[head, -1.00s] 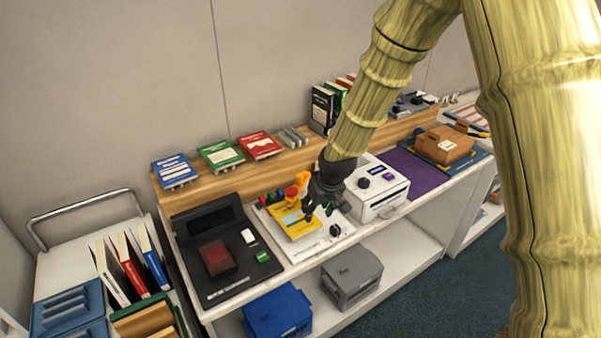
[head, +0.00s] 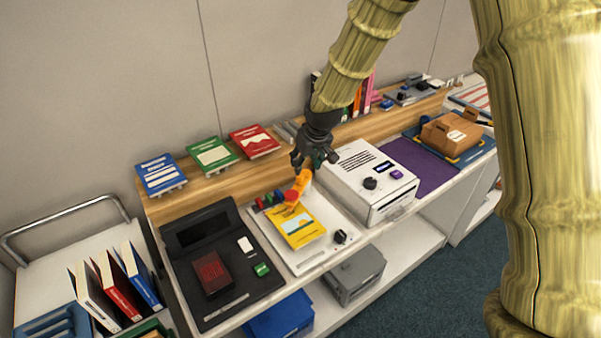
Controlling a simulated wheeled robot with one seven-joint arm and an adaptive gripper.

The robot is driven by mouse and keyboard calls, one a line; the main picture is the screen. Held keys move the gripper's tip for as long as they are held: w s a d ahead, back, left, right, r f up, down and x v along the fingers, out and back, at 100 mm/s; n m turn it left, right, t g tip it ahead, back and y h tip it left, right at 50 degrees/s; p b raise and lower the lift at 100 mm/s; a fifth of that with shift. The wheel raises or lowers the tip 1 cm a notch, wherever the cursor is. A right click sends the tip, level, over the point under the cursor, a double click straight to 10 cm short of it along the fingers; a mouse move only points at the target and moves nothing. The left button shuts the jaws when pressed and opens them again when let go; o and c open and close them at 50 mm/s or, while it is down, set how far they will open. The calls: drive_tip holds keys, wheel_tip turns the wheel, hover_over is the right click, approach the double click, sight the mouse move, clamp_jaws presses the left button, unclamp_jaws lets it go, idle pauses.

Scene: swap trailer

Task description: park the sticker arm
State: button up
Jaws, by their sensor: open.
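The sticker arm (head: 299,186) is a short orange piece with a red end, at the back of a white station plate (head: 315,250). Its red end reaches over the top edge of a yellow book (head: 300,228) lying on the plate. My gripper (head: 312,168) is dark and open, just above and behind the orange piece. Whether the fingers touch it I cannot tell. A row of small coloured pieces (head: 268,199) lies left of the arm, and a black knob (head: 340,236) sits on the plate's right.
A black pad with a dark red book (head: 212,272) is on the left. Three books stand on the wooden ledge (head: 205,190) behind. A brown box (head: 450,132) is far right.

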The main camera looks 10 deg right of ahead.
sight(301, 176)
drive_tip(key=shift+p+x, duration=1.3)
drive_tip(key=shift+x, duration=3.15)
drive_tip(key=shift+c, duration=0.2)
clamp_jaws()
